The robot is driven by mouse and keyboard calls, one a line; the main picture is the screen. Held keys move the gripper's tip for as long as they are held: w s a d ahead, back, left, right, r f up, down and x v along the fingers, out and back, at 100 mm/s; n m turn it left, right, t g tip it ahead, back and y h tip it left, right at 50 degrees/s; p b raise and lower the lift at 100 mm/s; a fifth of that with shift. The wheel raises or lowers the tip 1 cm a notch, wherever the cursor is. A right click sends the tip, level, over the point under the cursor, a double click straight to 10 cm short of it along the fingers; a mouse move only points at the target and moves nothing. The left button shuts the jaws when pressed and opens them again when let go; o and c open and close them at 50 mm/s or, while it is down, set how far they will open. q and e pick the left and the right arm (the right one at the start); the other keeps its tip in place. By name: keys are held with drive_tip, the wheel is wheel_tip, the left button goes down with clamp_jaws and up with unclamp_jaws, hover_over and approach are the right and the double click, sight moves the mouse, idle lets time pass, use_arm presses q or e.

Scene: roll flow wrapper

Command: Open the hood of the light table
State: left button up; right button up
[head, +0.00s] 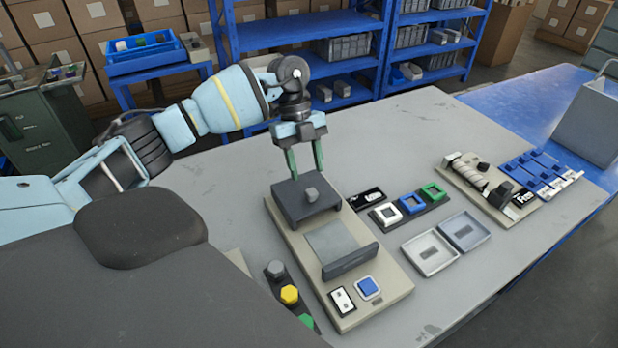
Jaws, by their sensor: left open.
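The dark grey hood (294,209) is a box-shaped cover with a small grey knob (312,194) on it. It sits down at the far end of a long beige base (381,306), which appears to be the light table. My left gripper (306,175) points down just above and behind the hood. Its two green fingers are apart, with nothing seen between them. The knob is in front of and below the fingertips; I cannot tell whether they touch the hood. My right gripper is not in view.
A grey plate (340,246), a dark bar (350,262) and a blue button (368,287) are on the base. Colored frames (412,204) and an open shallow case (428,255) lie to its right. Yellow and green knobs (289,294) stand left. The table behind is clear.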

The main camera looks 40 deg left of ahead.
use_arm(q)
drive_tip(key=shift+v, duration=1.5)
